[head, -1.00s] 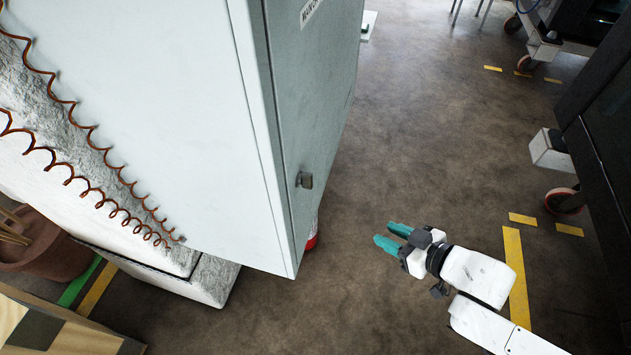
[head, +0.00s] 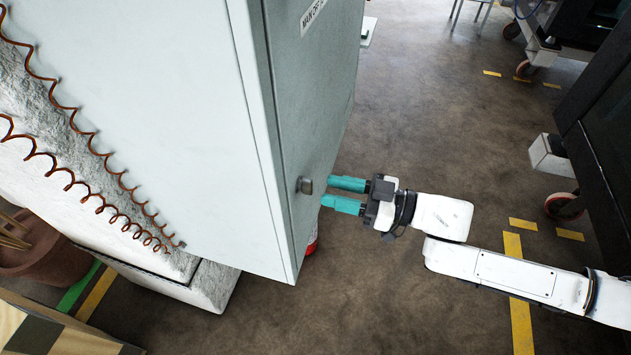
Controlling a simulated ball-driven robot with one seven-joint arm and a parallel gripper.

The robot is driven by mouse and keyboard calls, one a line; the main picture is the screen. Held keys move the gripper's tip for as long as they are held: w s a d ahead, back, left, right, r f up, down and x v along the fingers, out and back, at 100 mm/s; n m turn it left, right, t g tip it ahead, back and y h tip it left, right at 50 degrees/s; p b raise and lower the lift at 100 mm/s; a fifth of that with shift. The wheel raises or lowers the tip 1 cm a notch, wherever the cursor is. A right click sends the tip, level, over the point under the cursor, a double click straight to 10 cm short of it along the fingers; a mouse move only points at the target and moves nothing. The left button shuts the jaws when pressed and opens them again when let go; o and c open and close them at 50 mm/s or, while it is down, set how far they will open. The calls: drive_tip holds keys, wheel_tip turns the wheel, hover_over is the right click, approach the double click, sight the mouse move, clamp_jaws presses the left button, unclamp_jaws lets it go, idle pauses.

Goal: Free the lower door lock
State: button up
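The lower door lock (head: 305,186) is a small dark metal fitting low on the narrow grey door face of the pale cabinet (head: 190,110). My gripper (head: 325,192) has two teal fingers pointing left at the lock. The fingers are apart with a gap between them, and nothing shows in that gap. The fingertips are just right of the lock in the picture. I cannot tell whether they touch it or how deep the remaining gap is.
A red object (head: 311,243) stands on the floor behind the cabinet's lower corner. Dark wheeled trolleys (head: 600,130) stand at the right. Copper coiled cables (head: 85,140) hang along the cabinet's left side.

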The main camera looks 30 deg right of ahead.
sight(306, 186)
drive_tip(key=x, duration=0.4)
drive_tip(key=shift+w+a+p, duration=0.25)
drive_tip(key=shift+w+p, duration=0.05)
drive_tip(key=shift+p, duration=0.05)
clamp_jaws()
